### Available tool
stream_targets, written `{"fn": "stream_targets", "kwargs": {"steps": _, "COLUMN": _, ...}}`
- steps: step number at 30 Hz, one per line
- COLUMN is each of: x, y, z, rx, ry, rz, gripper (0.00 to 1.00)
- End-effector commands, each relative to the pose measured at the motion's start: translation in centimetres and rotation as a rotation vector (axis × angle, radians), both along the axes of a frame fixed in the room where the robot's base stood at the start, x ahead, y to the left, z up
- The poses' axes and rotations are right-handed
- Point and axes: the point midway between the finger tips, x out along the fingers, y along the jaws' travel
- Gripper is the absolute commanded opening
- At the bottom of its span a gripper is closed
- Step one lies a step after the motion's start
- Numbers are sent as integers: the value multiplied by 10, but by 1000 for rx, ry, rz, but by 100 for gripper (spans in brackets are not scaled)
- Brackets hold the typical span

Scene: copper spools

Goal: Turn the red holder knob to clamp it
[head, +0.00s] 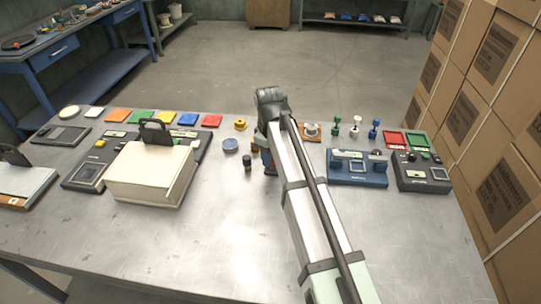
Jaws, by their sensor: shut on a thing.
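My arm reaches from the lower right to its dark wrist (271,97) over the middle of the bench. My gripper (268,162) points down close to the bench top, just left of the forearm, and shows only as a small blue and dark part. The forearm and wrist hide most of it. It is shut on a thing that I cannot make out. I cannot pick out the red holder knob; the spot around the gripper is largely covered by my arm. A small brown block (256,150) stands right beside the gripper, partly hidden.
The metal bench (215,250) is clear in front. Left are a cream box-shaped device (152,175) and coloured pads (166,117). A blue dish (230,145) and dark cylinder (247,161) stand near the gripper. Right are blue (358,180) and dark (422,185) devices and stacked cartons (500,110).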

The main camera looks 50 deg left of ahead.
Motion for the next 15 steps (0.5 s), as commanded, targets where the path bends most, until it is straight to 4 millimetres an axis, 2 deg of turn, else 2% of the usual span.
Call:
{"fn": "stream_targets", "kwargs": {"steps": 3, "x": 0, "y": 0, "z": 0, "rx": 0, "ry": 0, "rz": 0, "gripper": 3}}
{"fn": "stream_targets", "kwargs": {"steps": 15, "x": 0, "y": 0, "z": 0, "rx": -1, "ry": 0, "rz": -101, "gripper": 3}}
